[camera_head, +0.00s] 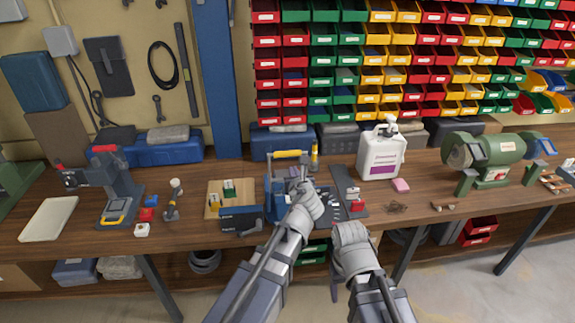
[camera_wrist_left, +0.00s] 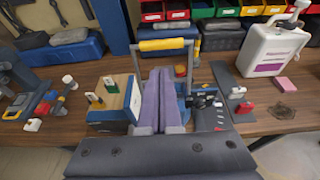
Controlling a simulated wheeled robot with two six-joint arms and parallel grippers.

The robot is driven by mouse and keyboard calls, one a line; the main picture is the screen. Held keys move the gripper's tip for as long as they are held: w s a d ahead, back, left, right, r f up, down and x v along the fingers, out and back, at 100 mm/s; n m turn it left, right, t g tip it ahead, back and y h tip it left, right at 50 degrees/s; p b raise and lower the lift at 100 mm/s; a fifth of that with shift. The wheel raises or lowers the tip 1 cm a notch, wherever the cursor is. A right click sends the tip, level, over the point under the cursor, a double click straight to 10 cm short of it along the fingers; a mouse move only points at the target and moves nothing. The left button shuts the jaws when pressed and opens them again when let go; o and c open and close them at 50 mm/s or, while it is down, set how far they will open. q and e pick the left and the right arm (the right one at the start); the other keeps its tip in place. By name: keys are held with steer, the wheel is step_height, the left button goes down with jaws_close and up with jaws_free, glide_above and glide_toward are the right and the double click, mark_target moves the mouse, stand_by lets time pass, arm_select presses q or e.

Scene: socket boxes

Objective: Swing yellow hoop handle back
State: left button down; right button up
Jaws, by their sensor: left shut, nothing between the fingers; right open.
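The yellow hoop handle (camera_head: 290,154) stands upright over a blue socket box (camera_head: 274,211) at the middle of the bench. In the left wrist view its yellow grip (camera_wrist_left: 167,44) crosses between two grey posts. My left gripper (camera_head: 302,184) is over the box, in front of the handle. Its fingers (camera_wrist_left: 161,72) are shut, empty, and point at the grip; in that view they end just below the grip, and I cannot tell whether they touch it. My right gripper (camera_head: 350,233) is open at the bench's front edge, right of the left one; its fingertips are hard to make out.
A wooden block with small coloured parts (camera_head: 227,195) stands left of the box. A dark plate with red and white parts (camera_head: 349,193) lies to its right. A white jug (camera_head: 381,155) stands behind right, and a green grinder (camera_head: 490,153) further right. Bench before the jug is mostly clear.

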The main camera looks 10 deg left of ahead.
mark_target(287, 155)
arm_select(q)
steer(key=b+x, duration=0.4)
steer(key=x, duration=0.9)
steer(key=shift+w, duration=0.3)
steer(key=shift+w+a, duration=0.1)
steer(key=shift+w, duration=0.1)
